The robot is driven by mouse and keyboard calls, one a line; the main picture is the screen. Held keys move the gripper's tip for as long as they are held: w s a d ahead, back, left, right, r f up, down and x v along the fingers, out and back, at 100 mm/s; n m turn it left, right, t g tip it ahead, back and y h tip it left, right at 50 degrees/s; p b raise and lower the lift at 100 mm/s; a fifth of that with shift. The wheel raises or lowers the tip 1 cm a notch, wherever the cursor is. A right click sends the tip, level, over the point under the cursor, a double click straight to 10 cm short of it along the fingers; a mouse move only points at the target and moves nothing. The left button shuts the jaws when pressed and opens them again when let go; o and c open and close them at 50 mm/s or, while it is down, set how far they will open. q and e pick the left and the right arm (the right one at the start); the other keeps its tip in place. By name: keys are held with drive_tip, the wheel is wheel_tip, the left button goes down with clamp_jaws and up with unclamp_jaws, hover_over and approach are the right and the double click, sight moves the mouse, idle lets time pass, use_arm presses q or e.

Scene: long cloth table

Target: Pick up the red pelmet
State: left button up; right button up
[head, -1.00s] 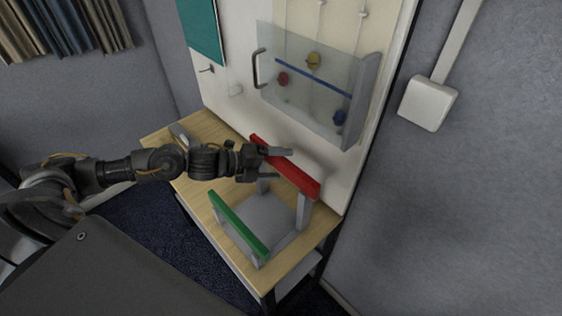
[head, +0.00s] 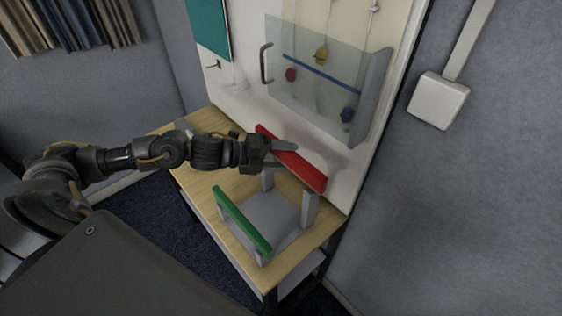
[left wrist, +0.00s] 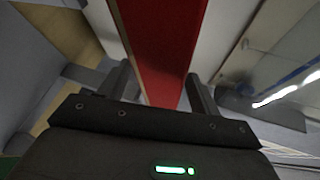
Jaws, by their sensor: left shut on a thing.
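The red pelmet (head: 308,174) is a long red bar lying across grey upright posts at the back of a stand on the wooden table. My left gripper (head: 284,157) reaches it from the left, near the middle of its length. In the left wrist view the pelmet (left wrist: 162,45) runs between the two fingers (left wrist: 158,88), one on each side, and the gripper is shut on it. The pelmet still appears to lie along the tops of the posts; any small gap is too small to tell. My right gripper is not in view.
A green bar (head: 242,222) lies across the front of the same grey stand (head: 272,212). A clear panel (head: 318,80) with a handle stands on the white wall board just behind the pelmet.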

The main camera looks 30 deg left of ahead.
use_arm(q)
drive_tip(key=s+d+r, duration=0.1)
drive_tip(key=s+r, duration=0.1)
drive_tip(key=s+d+r+b, duration=0.1)
drive_tip(key=s+r, duration=0.1)
drive_tip(key=r, duration=0.1)
drive_tip(key=s+d+r, duration=0.1)
drive_tip(key=s+r, duration=0.1)
drive_tip(key=shift+d+r, duration=0.15)
drive_tip(key=shift+r, duration=0.2)
drive_tip(key=shift+s+d+r+p, duration=0.55)
drive_tip(key=shift+s+p, duration=0.5)
drive_tip(key=shift+p, duration=1.05)
drive_tip(key=shift+s+d+r+p, duration=0.6)
drive_tip(key=shift+s+p, duration=0.45)
drive_tip(key=shift+p, duration=1.05)
drive_tip(key=shift+s+d+r+p, duration=0.55)
drive_tip(key=shift+s+p, duration=0.5)
drive_tip(key=shift+p, duration=1.05)
